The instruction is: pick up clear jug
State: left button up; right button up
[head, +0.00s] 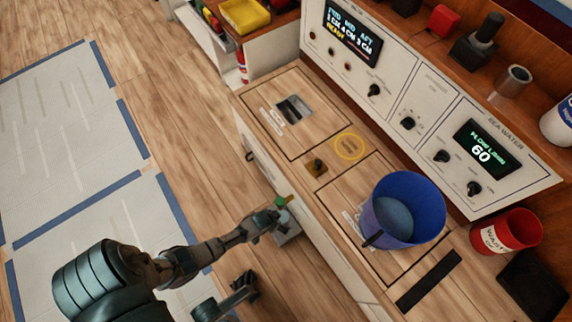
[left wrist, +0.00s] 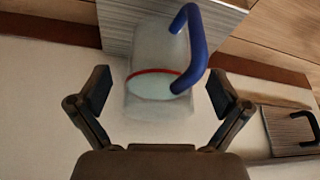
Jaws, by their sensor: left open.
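The clear jug (left wrist: 150,85) shows in the left wrist view, with a red ring around it and a blue handle (left wrist: 190,45). My left gripper (left wrist: 158,95) is open, one finger to each side of the jug. Clear gaps show between the fingers and the jug walls, so it is not gripped. In the head view my left arm reaches from the lower left to the counter's front side, where my left gripper (head: 284,226) is small. I cannot make out the jug there.
On the counter stand a blue bucket (head: 425,205) and a red waste cup (head: 508,232). Behind them is a panel with knobs and a lit display (head: 487,150). A dark handle (left wrist: 300,118) is at the right in the wrist view. Open wooden floor (head: 190,110) lies to the left.

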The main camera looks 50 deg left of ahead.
pick_arm(q)
jog(key=shift+f, duration=0.55)
jog(key=shift+w+r, duration=0.25)
jog(key=shift+w, duration=0.05)
jog(key=c, duration=1.9)
jog(key=shift+s, duration=0.1)
